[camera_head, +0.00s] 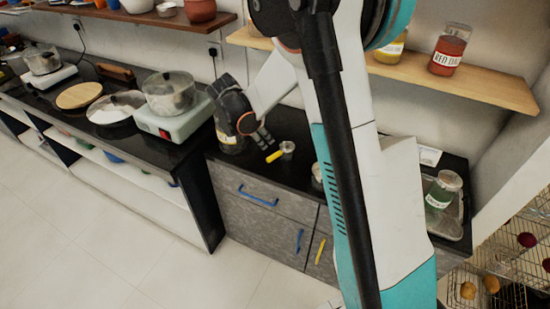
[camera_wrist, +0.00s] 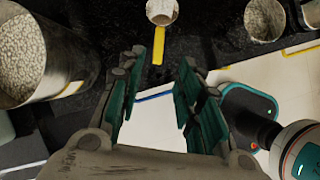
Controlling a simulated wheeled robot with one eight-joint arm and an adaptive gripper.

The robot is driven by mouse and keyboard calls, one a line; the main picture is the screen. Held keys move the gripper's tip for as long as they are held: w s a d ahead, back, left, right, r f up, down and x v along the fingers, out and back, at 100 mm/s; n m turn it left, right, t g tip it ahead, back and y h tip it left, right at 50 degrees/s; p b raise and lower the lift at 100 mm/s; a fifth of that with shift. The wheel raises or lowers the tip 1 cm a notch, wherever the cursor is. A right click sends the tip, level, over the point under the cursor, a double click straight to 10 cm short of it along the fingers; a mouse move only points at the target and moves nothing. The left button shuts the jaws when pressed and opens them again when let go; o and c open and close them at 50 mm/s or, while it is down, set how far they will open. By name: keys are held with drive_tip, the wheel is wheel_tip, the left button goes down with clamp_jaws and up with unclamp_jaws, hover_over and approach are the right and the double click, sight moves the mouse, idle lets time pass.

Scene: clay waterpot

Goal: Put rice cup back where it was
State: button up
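The rice cup is a small metal cup (camera_head: 288,147) with a yellow handle (camera_head: 274,156), standing on the black counter. In the wrist view the cup (camera_wrist: 161,11) is at the top middle, with its yellow handle (camera_wrist: 158,45) pointing down toward my gripper (camera_wrist: 158,85). My gripper's fingers are apart and nothing is between them. In the head view my gripper (camera_head: 261,136) is just left of and above the cup and handle, apparently not touching them. A large jar of white grains (camera_wrist: 20,55) is at the left of the wrist view, close beside my gripper.
Another metal container with pale grains (camera_wrist: 265,20) stands to the right of the cup. A glass pot on a hot plate (camera_head: 175,118) is on the left counter. A wooden shelf (camera_head: 470,80) with jars hangs above. A green jar (camera_head: 441,192) stands at the counter's right end.

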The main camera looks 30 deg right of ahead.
drive_tip(key=s+a+r+m+t+y, duration=0.2)
drive_tip(key=s+r+m, duration=0.55)
drive_tip(key=s, duration=0.25)
drive_tip(key=s+a+r+m+t+y, duration=0.1)
drive_tip(key=s+a+r+m+y, duration=0.15)
drive_tip(key=s+r+m, duration=0.55)
drive_tip(key=s+a+m+t, duration=0.2)
drive_tip(key=s+m, duration=0.2)
drive_tip(key=s, duration=0.6)
drive_tip(key=shift+s+a+r+y, duration=0.2)
drive_tip(key=shift+a+r+y, duration=0.15)
drive_tip(key=shift+a, duration=0.05)
